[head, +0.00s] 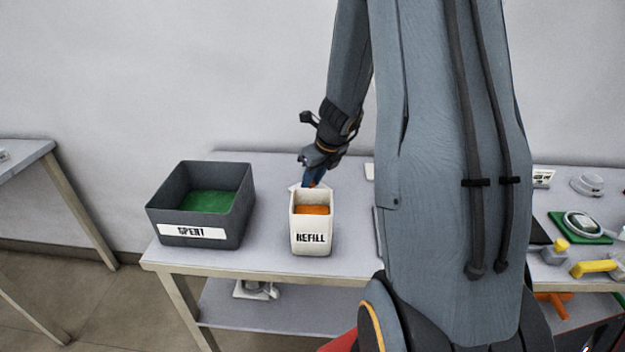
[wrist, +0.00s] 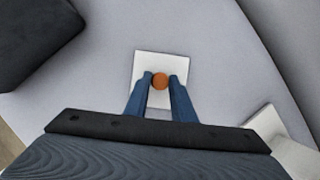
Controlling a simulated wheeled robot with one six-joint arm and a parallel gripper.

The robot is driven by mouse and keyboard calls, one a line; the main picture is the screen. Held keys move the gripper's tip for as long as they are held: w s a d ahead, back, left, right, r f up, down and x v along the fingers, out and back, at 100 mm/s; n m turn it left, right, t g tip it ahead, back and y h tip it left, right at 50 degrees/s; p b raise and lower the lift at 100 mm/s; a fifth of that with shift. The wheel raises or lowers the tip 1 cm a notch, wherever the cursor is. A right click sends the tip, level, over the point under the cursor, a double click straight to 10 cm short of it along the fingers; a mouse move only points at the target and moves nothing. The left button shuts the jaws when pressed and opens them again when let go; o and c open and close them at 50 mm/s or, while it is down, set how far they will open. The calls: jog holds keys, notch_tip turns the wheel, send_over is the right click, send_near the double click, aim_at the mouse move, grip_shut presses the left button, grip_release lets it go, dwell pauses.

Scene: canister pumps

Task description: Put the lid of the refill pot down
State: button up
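The lid (wrist: 152,62) is a white square plate with a round orange knob (wrist: 160,80), seen from above in the wrist view. My gripper (wrist: 161,81) has its blue fingertips close against both sides of the knob, shut on it. In the head view my gripper (head: 314,178) is behind the refill pot (head: 311,245), and only a pale edge of the lid shows there. I cannot tell whether the lid touches the table. The refill pot is white, upright and open, labelled REFILL, with orange inside.
A dark grey bin (head: 165,212) labelled SPENT, with a green inside, stands left of the pot. The table (head: 270,262) is bare between them. My arm hides the table's middle. Several parts lie at the right, including a yellow handle (head: 592,268) and a green mat (head: 560,226).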

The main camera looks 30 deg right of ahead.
jog(key=o, duration=0.3)
jog(key=shift+r, duration=0.1)
jog(key=p+v, duration=0.2)
jog(key=v, duration=1)
jog(key=shift+p, duration=0.35)
jog(key=shift+w+r, duration=0.1)
